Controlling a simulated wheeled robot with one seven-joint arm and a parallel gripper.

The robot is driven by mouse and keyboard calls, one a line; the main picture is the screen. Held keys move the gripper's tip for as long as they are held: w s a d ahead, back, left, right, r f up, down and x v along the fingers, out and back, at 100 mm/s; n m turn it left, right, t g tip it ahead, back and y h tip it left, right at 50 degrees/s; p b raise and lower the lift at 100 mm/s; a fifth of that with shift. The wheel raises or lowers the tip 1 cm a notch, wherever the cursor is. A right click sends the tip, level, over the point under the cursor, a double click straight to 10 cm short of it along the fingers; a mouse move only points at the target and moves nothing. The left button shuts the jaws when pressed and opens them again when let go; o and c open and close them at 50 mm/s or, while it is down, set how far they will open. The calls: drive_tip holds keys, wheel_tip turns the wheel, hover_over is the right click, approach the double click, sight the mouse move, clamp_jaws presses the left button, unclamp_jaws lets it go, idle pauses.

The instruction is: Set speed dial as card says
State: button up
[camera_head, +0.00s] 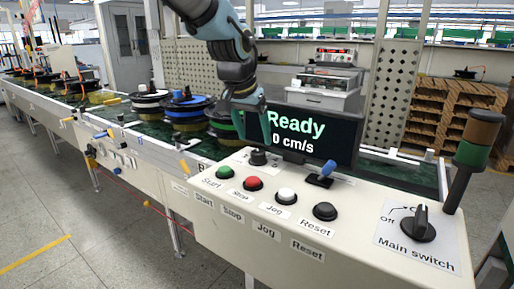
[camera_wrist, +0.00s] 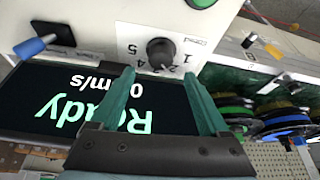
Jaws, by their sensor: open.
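The speed dial (camera_head: 258,158) is a black knob at the back of the cream control panel (camera_head: 330,250). In the wrist view the dial (camera_wrist: 160,52) appears upside down, with a numbered scale around it; a 1 and a 2 seem readable. Its exact setting is unclear. My gripper (camera_head: 254,138) is above the dial, with its green fingers apart and pointing down. In the wrist view the open fingertips (camera_wrist: 154,66) lie to either side of the dial's near edge, with nothing between them. I cannot tell whether they touch it. No readable card shows in either view.
A screen (camera_head: 318,132) behind the panel reads "Ready" and 0 cm/s. A blue-tipped lever (camera_head: 326,170) stands right of the dial. Green, red, white and black buttons line the front. The main switch (camera_head: 418,224) and a signal tower (camera_head: 474,150) are at right.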

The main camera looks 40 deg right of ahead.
sight(258, 152)
drive_tip(key=shift+x, duration=2.7)
drive_tip(key=shift+c, duration=0.4)
clamp_jaws()
